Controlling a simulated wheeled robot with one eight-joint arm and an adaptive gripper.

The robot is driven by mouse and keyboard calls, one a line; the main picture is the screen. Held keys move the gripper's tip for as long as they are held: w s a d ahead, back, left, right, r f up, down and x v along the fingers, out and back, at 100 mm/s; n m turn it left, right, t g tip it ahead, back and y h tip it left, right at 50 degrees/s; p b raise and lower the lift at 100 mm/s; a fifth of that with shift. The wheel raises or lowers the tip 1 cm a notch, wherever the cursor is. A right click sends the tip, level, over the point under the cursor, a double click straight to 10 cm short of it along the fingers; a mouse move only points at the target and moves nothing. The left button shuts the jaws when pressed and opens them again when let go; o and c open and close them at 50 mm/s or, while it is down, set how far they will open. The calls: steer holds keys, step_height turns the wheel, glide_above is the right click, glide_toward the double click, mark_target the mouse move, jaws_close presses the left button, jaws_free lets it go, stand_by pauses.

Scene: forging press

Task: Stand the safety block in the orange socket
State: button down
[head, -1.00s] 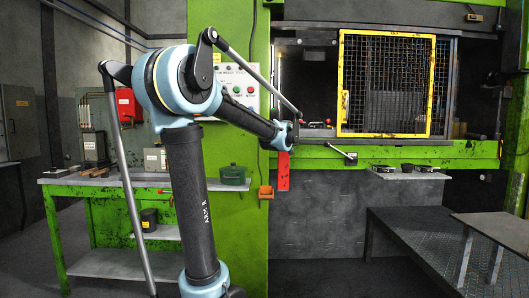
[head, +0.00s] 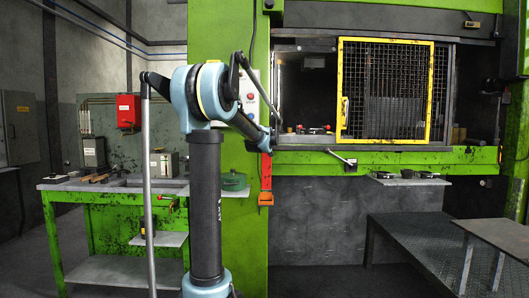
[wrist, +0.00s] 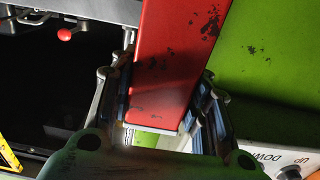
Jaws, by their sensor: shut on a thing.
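The safety block (head: 266,168) is a long red bar with chipped paint, hanging about upright from my gripper (head: 268,142). In the wrist view the block (wrist: 178,60) runs between the two fingers of my gripper (wrist: 165,98), which are shut on it near one end. Its other end leaves the picture at the top. The small orange socket (head: 265,199) sits on the green press column, in line with and directly below the block's lower end in the head view. I cannot tell whether that end is inside the socket or just above it. The socket does not show in the wrist view.
The green press column (head: 228,220) stands right behind the block. A push-button panel (wrist: 285,160) is close to my gripper. A yellow mesh guard (head: 385,90) covers the press opening at right. A green workbench (head: 110,190) stands at left.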

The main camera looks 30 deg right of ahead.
glide_above(266, 158)
steer(key=x, duration=0.3)
steer(key=shift+f, duration=3.5)
steer(key=c, duration=0.9)
jaws_free()
